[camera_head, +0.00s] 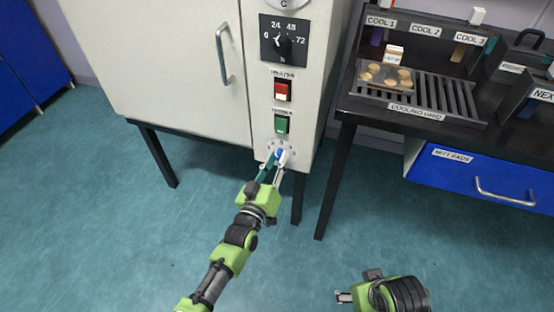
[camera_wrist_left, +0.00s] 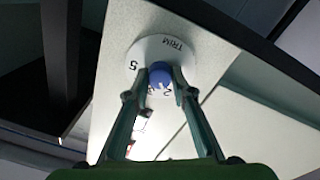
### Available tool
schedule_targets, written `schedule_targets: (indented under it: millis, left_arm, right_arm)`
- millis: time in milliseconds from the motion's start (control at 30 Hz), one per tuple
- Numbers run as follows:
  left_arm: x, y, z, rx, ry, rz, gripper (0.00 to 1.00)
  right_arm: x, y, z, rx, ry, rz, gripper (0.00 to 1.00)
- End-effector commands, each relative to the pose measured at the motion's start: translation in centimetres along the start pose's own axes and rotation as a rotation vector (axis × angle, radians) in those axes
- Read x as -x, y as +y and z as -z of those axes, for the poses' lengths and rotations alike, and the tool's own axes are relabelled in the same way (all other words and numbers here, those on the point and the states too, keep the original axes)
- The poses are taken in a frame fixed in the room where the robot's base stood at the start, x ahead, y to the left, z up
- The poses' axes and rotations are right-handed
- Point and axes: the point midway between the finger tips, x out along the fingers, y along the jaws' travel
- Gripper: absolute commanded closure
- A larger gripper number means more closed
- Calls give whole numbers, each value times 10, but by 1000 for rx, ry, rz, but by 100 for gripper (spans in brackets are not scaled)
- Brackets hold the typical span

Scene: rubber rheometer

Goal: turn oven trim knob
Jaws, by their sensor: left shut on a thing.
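The blue trim knob (camera_wrist_left: 160,76) sits on a round white dial marked TRIM (camera_wrist_left: 150,50), with a 5 and a 2 visible. In the head view the knob (camera_head: 281,154) is low on the oven's narrow control panel. My left gripper (camera_head: 276,160) is at the knob with its fingers closed around it. In the left wrist view the two fingertips (camera_wrist_left: 162,80) stand on either side of the knob. My right gripper (camera_head: 342,297) shows at the bottom of the head view, away from the oven; its finger opening is not clear.
The oven (camera_head: 160,70) has a closed door with a handle, a timer dial (camera_head: 284,42), a red switch (camera_head: 282,90) and a green switch (camera_head: 281,124). A dark bench (camera_head: 360,115) with a cooling rack (camera_head: 450,98) stands to the right. The floor in front is clear.

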Motion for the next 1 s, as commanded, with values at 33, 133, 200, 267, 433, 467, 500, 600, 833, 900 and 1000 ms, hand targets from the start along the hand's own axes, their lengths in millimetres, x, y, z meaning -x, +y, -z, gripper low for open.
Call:
schedule_targets:
  millis: [33,133,200,267,433,467,500,600,833,900,1000]
  left_arm:
    - [0,-1,-1,-1,-2,1,99]
    - [1,-1,-1,-1,-2,1,99]
    - [1,-1,-1,-1,-2,1,67]
    - [1,-1,-1,-1,-2,1,61]
    - [0,0,-1,-2,-1,1,61]
    - [0,0,-1,-2,-1,1,61]
    - [0,0,0,-2,-1,1,61]
    - [2,0,-1,-2,-1,1,61]
    - [32,-1,-2,-1,-4,2,61]
    - [48,-1,-2,-2,-4,2,61]
    - [70,-1,-2,-2,-4,2,61]
  right_arm:
    - [0,0,0,0,0,0,40]
    - [0,0,0,0,0,0,40]
    - [0,0,0,0,1,0,40]
    - [0,0,0,0,1,0,40]
    - [0,0,0,0,1,1,40]
    - [0,0,0,0,1,1,40]
    - [0,0,1,0,2,1,40]
    - [1,-1,4,1,9,2,40]
    - [0,-1,2,1,5,1,40]
    - [0,-1,2,1,5,1,40]
    - [0,0,2,1,4,1,40]
